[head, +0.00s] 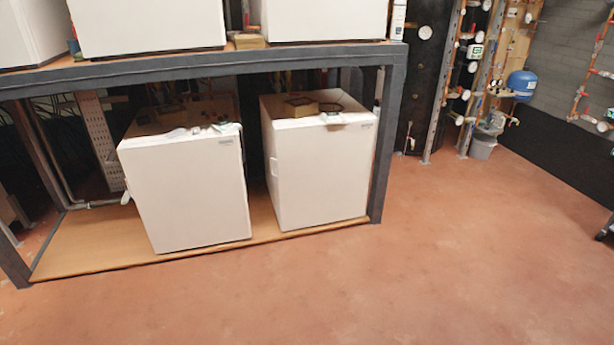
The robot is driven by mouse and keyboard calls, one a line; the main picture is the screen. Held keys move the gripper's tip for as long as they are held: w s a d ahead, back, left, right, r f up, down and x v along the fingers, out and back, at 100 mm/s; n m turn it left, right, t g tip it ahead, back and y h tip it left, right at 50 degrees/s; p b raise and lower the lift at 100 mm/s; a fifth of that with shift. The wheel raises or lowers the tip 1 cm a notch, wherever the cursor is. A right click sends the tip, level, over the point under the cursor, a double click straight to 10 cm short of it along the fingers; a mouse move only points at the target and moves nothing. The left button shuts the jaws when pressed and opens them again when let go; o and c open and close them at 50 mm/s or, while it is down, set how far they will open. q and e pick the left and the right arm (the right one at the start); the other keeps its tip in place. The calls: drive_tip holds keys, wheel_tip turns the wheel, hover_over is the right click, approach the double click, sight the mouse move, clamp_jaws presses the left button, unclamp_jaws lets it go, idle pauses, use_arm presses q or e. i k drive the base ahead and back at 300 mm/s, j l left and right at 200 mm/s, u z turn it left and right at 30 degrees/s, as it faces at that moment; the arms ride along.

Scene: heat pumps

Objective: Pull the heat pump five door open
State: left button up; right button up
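Two white box-shaped heat pumps stand on the lower wooden shelf in the head view. The left heat pump (190,195) has a plain white front that looks closed. The right heat pump (325,175) stands beside it with a gap between them, and its front also looks closed. I see no number that tells which one is heat pump five. Neither of my grippers shows in this view.
A dark metal rack frame (385,140) holds the lower wooden shelf (75,240) and more white units (150,25) above. Pipes, a blue tank (521,84) and a grey bucket (483,146) are at the back right. The reddish floor (400,280) in front is clear.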

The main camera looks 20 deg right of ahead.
sight(324, 177)
drive_tip(key=i+j, duration=0.1)
drive_tip(key=i, duration=0.35)
drive_tip(key=i+j, duration=0.1)
drive_tip(key=i, duration=0.4)
